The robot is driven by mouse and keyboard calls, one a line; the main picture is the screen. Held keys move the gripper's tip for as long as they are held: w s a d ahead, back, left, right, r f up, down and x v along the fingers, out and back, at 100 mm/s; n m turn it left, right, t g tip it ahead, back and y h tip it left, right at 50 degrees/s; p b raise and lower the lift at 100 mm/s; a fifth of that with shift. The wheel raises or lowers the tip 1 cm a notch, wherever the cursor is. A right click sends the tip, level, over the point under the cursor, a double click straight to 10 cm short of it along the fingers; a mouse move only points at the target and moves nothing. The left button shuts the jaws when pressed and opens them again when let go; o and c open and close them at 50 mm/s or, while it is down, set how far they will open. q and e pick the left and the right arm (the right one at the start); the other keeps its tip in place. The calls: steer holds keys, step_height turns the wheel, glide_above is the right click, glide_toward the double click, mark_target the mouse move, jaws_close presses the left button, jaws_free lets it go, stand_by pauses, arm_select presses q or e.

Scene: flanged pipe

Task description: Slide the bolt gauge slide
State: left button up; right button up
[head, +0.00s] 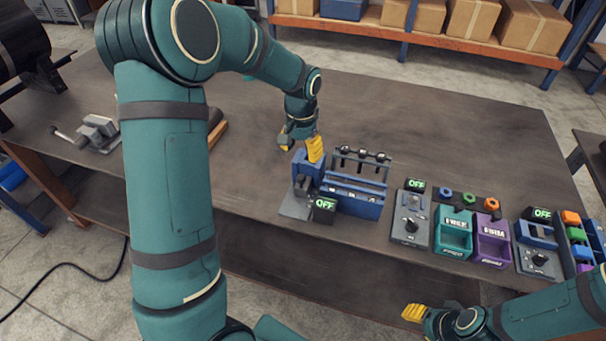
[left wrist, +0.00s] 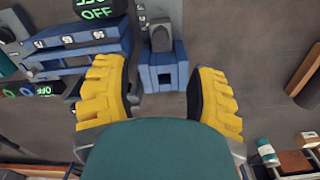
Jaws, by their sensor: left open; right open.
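The bolt gauge (head: 350,195) is a blue fixture on a grey plate, with a rack of several dark bolts and an "OFF" display (head: 324,204). At its left end stands a blue block (head: 308,165) with a grey part in front; I cannot tell which piece is the slide. My left gripper (head: 300,146) is open just behind and above this block. In the left wrist view the blue block (left wrist: 163,72) lies between the yellow fingers (left wrist: 160,88), with no clear contact. My right gripper (head: 414,313) is at the front, low right, away from the gauge; only part of it shows.
Right of the gauge stand a grey switch box (head: 411,222), teal (head: 454,234) and purple (head: 492,240) bins, and another control station (head: 538,248). A metal clamp-like tool (head: 97,131) lies at the left. The table (head: 440,130) behind the gauge is clear.

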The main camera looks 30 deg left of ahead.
mark_target(301, 176)
arm_select(q)
step_height(301, 176, down, 11)
steer(key=shift+r+b, duration=0.2)
steer(key=shift+b, duration=0.2)
jaws_close()
